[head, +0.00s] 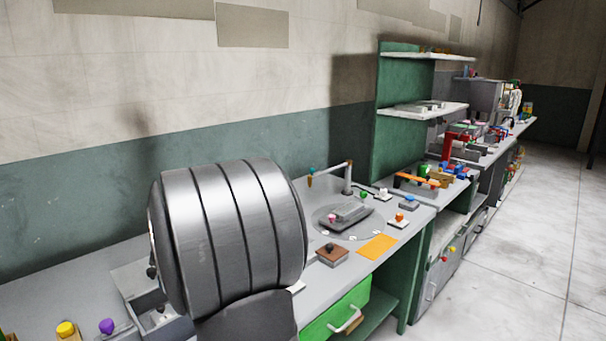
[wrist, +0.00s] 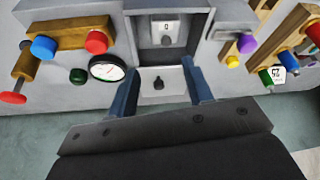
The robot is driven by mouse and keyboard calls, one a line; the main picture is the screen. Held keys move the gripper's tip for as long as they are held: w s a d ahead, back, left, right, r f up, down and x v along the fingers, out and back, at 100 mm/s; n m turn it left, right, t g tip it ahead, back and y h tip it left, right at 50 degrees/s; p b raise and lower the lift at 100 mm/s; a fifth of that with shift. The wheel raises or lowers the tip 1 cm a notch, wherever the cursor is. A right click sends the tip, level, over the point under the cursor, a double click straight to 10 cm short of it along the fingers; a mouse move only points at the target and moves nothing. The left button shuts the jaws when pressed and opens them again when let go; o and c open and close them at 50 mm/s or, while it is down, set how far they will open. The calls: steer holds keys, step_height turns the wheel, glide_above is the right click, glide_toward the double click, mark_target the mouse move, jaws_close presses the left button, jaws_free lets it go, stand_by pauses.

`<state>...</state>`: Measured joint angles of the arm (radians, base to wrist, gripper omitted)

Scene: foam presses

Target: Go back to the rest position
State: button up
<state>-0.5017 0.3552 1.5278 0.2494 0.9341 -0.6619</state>
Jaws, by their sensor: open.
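My gripper (wrist: 160,68) shows in the wrist view with its two blue fingers spread apart. It is open and nothing is held between the fingers. A small black knob (wrist: 158,83) on a pale plate shows in the gap between them; I cannot tell how far it is from the fingertips. In the head view a large ribbed grey part, probably of my arm, covers the bench's near middle, and my gripper is hidden there.
Left in the wrist view are a wooden block (wrist: 70,34) with coloured knobs and a round gauge (wrist: 107,67); more knobs crowd the right. In the head view, a green shelf unit (head: 405,80) stands at the back. An orange sheet (head: 377,247) lies on the bench. Floor is clear at right.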

steer(key=v, duration=0.8)
steer(key=shift+r, duration=0.2)
steer(key=shift+f, duration=0.1)
steer(key=x, duration=0.6)
steer(key=w+a+x, duration=0.1)
steer(key=x, duration=1.1)
steer(key=shift+w+a+r, duration=0.25)
steer(key=shift+w, duration=0.05)
